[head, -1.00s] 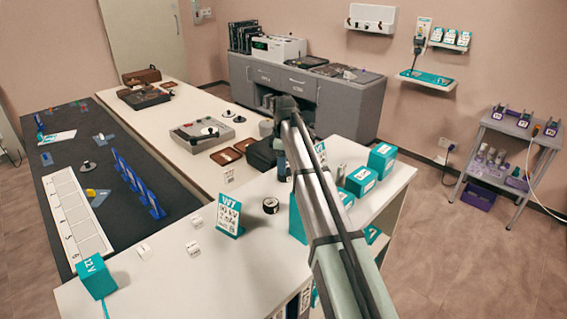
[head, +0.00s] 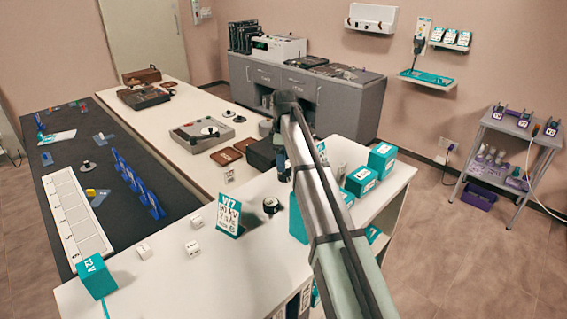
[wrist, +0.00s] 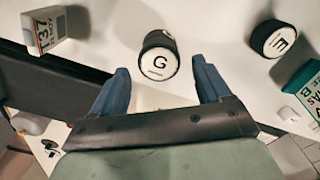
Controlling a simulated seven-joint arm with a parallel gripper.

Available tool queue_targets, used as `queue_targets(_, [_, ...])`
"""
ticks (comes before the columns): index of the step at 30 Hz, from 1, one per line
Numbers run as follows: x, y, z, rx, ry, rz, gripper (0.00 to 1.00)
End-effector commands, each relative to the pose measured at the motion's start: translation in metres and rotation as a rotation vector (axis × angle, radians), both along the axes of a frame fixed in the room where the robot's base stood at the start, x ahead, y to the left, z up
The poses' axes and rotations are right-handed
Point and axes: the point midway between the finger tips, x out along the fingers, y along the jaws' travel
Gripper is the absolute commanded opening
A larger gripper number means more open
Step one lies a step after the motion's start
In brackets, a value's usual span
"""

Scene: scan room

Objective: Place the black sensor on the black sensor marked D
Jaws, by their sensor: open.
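My gripper (wrist: 160,68) is open, with its two blue fingers apart. In the wrist view a black cylinder with a white top marked G (wrist: 158,58) shows between and just beyond the fingertips; I cannot tell how far below them it is. A second black cylinder marked E (wrist: 272,38) stands to the right. I can read no D in either view.
A teal sign (head: 229,213) stands left of the sensor. Small white cubes (head: 193,248) and a teal box (head: 92,277) are on the counter (head: 180,285). Teal boxes (head: 361,181) stand at its right. A grey tray (head: 203,134) lies behind, on the long table.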

Motion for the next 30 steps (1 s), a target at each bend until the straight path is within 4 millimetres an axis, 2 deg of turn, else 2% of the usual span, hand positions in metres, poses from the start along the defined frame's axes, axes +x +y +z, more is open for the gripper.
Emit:
queue_targets(9, [0.002, 0.000, 0.061, 0.001, -0.002, 0.000, 0.77])
queue_targets(15, [0.001, 0.000, 0.088, 0.001, -0.001, 0.000, 0.77])
queue_targets(21, [0.000, 0.000, 0.102, 0.000, -0.001, 0.000, 0.77])
queue_targets(30, [0.000, 0.000, 0.103, 0.000, 0.000, 0.000, 0.77])
